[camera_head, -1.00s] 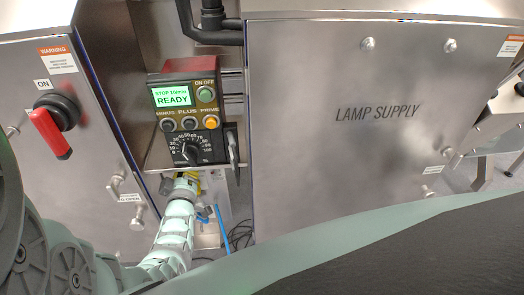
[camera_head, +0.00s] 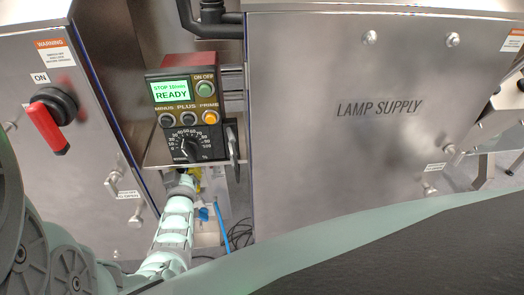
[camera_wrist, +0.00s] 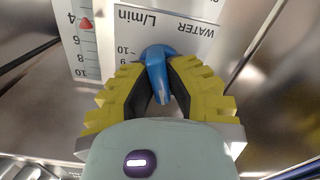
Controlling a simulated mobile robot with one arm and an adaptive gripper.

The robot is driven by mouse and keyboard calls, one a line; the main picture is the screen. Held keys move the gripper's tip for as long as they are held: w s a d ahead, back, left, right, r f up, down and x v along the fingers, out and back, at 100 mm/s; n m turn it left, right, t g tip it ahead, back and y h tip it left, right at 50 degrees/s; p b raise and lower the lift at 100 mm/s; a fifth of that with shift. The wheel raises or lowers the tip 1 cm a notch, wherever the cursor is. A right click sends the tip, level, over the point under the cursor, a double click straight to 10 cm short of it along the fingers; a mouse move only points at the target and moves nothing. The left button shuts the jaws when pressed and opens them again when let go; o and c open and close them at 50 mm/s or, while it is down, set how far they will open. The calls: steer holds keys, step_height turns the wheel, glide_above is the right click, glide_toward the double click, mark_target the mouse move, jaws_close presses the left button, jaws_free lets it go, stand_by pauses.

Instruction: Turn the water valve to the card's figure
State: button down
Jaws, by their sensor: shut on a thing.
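A blue valve handle (camera_wrist: 158,75) shows in the wrist view, mounted in front of a white panel marked WATER and L/min. My gripper (camera_wrist: 160,72) has its yellow fingers on both sides of the handle and is shut on it. A figure 10 shows left of the handle; the handle and fingers hide part of the scale. In the head view my gripper is mostly hidden below the control box. I see no card that I can identify.
A control box (camera_head: 187,115) reading READY, with buttons and a dial, sits just above my wrist. A steel cabinet (camera_head: 375,150) marked LAMP SUPPLY stands at right. A red-handled switch (camera_head: 48,127) is on the left cabinet. A blue hose (camera_head: 222,228) and dark cables hang below.

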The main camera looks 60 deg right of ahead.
steer(key=shift+f, duration=0.2)
steer(key=c, duration=1)
jaws_free()
steer(key=shift+r, duration=0.15)
steer(key=shift+o, duration=0.2)
steer(key=v, duration=1.2)
steer(key=shift+w, duration=0.1)
